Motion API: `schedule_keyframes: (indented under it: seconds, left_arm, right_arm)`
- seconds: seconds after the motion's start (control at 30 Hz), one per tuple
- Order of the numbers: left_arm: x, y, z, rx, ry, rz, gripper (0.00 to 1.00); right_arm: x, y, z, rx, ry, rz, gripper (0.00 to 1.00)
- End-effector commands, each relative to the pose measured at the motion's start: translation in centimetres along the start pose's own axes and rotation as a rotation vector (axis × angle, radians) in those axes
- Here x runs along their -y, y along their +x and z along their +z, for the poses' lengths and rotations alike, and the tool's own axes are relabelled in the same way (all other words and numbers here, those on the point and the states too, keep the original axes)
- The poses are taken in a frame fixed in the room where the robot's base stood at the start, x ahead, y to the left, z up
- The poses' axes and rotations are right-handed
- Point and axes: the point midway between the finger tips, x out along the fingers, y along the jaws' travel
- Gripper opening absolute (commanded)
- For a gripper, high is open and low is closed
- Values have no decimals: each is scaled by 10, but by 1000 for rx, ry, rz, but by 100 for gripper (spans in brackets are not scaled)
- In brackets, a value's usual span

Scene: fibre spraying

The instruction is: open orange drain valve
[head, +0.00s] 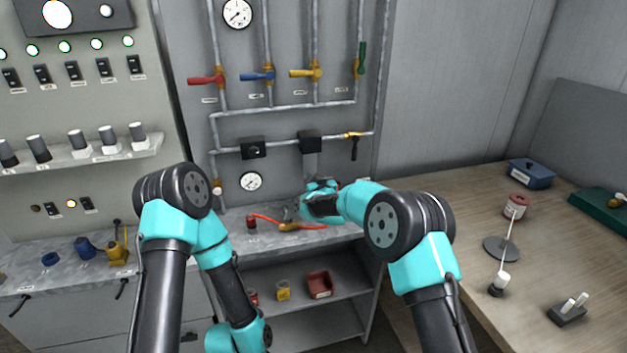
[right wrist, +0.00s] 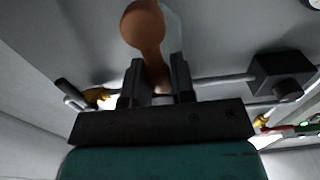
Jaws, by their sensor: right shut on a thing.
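The orange drain valve handle (right wrist: 144,28) shows in the right wrist view as a brownish-orange bar with a round end. My right gripper (right wrist: 157,82) is shut on its narrower part, which sits between the two dark fingers. In the head view my right gripper (head: 322,184) is just below the black box on the lower pipe, and it hides the handle there. My left arm hangs low at left of centre, and its gripper is out of view.
A black box (head: 310,140) and a yellow valve with a black lever (head: 352,138) sit on the pipe above. Red, blue, yellow and green valves line the upper pipes. A red hose (head: 312,226) lies on the grey counter below. A wooden table (head: 450,210) stands at right.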

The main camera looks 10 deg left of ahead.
Motion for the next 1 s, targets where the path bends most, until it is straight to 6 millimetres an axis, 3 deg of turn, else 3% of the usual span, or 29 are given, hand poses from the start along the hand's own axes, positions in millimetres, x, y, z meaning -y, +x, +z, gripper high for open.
schedule_keyframes:
  seconds: [0.37, 0.4, 0.63, 1.0]
  left_arm:
    - [0, 0, 0, 0, 0, 0, 49]
    - [0, 0, 0, 0, 0, 0, 49]
    - [0, 0, 0, 0, 0, 0, 49]
    - [0, 0, 0, 0, 0, 0, 49]
  right_arm:
    - [-1, 0, 0, 0, 10, 2, 0]
    - [-1, 0, 0, 0, 10, 2, 26]
    - [-1, 0, 0, 0, 9, 2, 48]
    - [-1, -3, 0, 1, 8, 1, 49]
